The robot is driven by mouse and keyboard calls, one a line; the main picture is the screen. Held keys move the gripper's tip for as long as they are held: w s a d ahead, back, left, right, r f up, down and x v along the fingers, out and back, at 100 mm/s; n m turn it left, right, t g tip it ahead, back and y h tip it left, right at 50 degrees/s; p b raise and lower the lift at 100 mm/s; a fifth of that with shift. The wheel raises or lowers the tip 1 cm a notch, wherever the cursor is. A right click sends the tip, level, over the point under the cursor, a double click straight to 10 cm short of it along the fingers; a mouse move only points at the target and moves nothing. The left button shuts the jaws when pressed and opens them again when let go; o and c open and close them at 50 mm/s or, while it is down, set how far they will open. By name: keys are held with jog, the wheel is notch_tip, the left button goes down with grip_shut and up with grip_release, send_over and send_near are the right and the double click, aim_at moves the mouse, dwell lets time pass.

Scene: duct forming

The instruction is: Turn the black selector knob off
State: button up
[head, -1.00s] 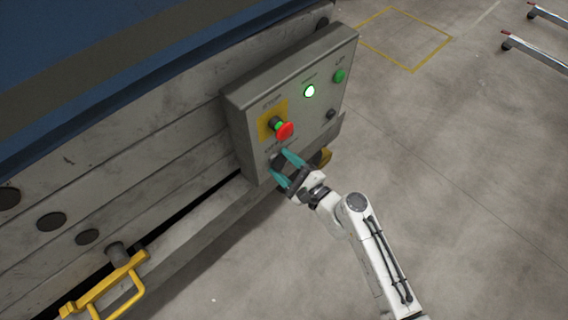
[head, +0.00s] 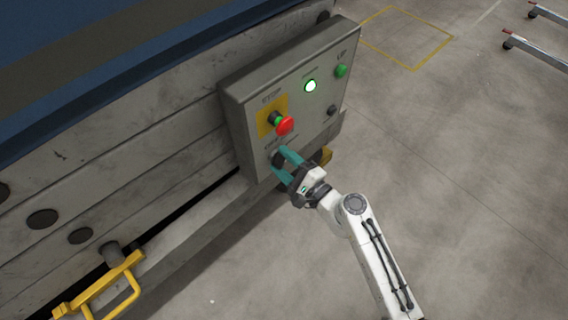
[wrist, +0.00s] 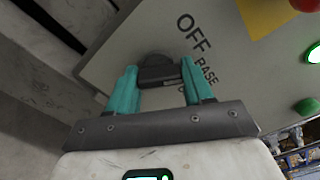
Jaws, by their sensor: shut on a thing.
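The black selector knob (wrist: 158,72) is on the grey control panel (wrist: 232,72), near the printed word OFF in the wrist view. In the head view the knob (head: 278,158) sits at the panel's lower left, partly covered by the fingers. My gripper (head: 284,162) has teal fingers at the panel face. In the wrist view the gripper (wrist: 160,82) has one finger on each side of the knob's grip bar, shut on it. The knob's exact angle is hard to read in the head view.
A red stop button (head: 285,125) on a yellow plate sits just above the knob. A lit button (head: 310,86), a green button (head: 341,71) and a small black knob (head: 332,110) are farther right. A yellow handle (head: 105,287) is at lower left.

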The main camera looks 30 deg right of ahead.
jog(key=n+b, duration=0.2)
jog(key=n, duration=0.1)
jog(key=shift+a+f, duration=0.1)
jog(key=shift+f, duration=0.15)
jog(key=shift+r+n+b, duration=0.15)
jog(key=shift+n+b, duration=0.8)
jog(key=shift+n, duration=0.55)
jog(key=o, duration=1)
jog(key=shift+o, duration=0.2)
jog(key=b+v, duration=0.2)
jog(key=v, duration=0.9)
jog(key=shift+a+n, duration=0.1)
jog(key=shift+n, duration=0.2)
